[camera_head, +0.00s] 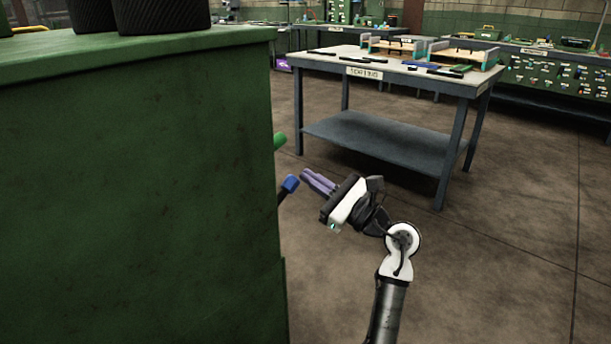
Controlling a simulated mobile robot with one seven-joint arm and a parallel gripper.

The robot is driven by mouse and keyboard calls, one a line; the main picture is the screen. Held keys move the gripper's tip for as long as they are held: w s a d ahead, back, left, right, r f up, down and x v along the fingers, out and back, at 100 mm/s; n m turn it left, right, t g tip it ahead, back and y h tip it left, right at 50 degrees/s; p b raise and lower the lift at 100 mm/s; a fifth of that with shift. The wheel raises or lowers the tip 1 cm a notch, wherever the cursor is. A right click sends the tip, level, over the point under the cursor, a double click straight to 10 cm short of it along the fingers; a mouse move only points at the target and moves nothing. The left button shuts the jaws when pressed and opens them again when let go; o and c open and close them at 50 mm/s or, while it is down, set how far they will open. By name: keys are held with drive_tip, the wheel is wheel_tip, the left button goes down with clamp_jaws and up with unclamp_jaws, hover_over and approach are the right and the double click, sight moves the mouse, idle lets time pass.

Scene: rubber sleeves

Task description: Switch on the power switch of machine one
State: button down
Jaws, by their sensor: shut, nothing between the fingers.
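The side of a large green machine (140,180) fills the left of the view. I cannot tell from here whether it is machine one. A lever with a blue tip (290,184) and a green knob or handle end (280,140) stick out past its right edge. No power switch can be made out clearly; the machine's front face is hidden. My gripper (306,177), with purple fingers, is shut and empty. It points left toward the machine, with its fingertips just right of the blue tip; I cannot tell whether they touch.
A table labelled "SORTING" (378,146) stands behind my gripper, with trays and dark strips on top. Dark ribbed cylinders (162,15) stand on the green top. A bench with a panel of small parts (555,80) is at the back right. The floor (500,250) at right is clear.

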drive_tip(key=v, duration=0.7)
drive_tip(key=shift+s+b, duration=0.3)
drive_tip(key=shift+d, duration=0.1)
